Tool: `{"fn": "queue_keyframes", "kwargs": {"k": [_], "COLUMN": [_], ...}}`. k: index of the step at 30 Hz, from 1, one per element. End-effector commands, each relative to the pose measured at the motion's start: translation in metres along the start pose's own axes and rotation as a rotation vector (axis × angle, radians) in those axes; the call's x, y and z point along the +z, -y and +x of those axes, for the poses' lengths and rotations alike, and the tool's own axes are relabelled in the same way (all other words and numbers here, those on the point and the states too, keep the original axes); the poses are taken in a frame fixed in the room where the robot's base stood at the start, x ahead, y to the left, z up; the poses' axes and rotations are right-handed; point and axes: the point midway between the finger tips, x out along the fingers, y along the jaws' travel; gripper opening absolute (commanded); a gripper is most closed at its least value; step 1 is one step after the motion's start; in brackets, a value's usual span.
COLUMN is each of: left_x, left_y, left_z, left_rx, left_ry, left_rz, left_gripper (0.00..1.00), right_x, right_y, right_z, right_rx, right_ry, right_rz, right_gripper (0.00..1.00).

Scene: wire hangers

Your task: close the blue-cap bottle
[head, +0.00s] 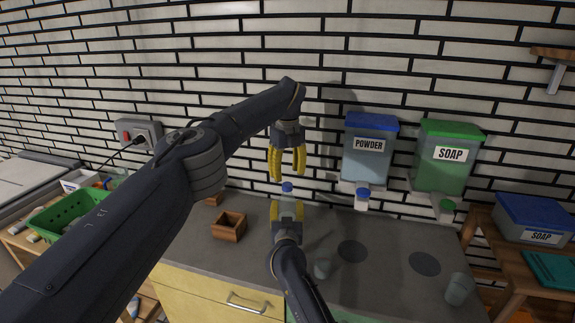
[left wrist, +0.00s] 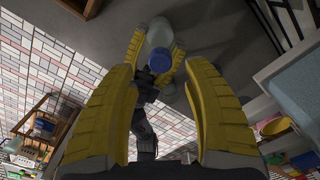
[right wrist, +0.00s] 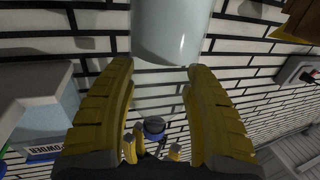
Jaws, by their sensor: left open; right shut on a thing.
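The clear bottle (head: 288,208) stands upright in my right gripper (head: 286,213), which is shut around its body above the counter. Its blue cap (head: 287,187) sits at the bottle's top; I cannot tell how tight it is. My left gripper (head: 287,168) is open and empty, pointing down just above the cap, apart from it. In the left wrist view the cap (left wrist: 161,61) lies beyond the open fingers, with the bottle (left wrist: 158,35) behind it.
The powder box (head: 370,150) and soap box (head: 448,160) hang on the wall, with small capped dispensers below. A wooden box (head: 229,225) stands left on the counter (head: 390,280). Cups (head: 459,290) stand near the front. A green basket (head: 70,212) is far left.

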Motion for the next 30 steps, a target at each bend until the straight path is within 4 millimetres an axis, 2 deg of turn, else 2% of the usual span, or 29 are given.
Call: {"fn": "queue_keyframes", "kwargs": {"k": [6,12,27,30], "left_x": [-0.001,0.0,0.0,0.0], "left_y": [0.0,0.0,0.0,0.0], "left_z": [0.028,0.044,0.05,0.05], "left_rx": [0.0,0.001,0.0,0.0], "left_ry": [-0.002,0.0,0.0,0.0], "left_rz": [0.002,0.001,0.001,0.001], "left_gripper": [0.5,0.5,0.51,0.39], "right_x": [0.001,0.001,0.001,0.001], "right_y": [0.0,0.0,0.0,0.0], "right_z": [0.0,0.0,0.0,0.0], "right_rx": [0.0,0.0,0.0,0.0], "right_ry": [0.001,0.001,0.001,0.001], "right_rz": [0.0,0.0,0.0,0.0], "right_gripper": [0.0,0.0,0.0,0.0]}}
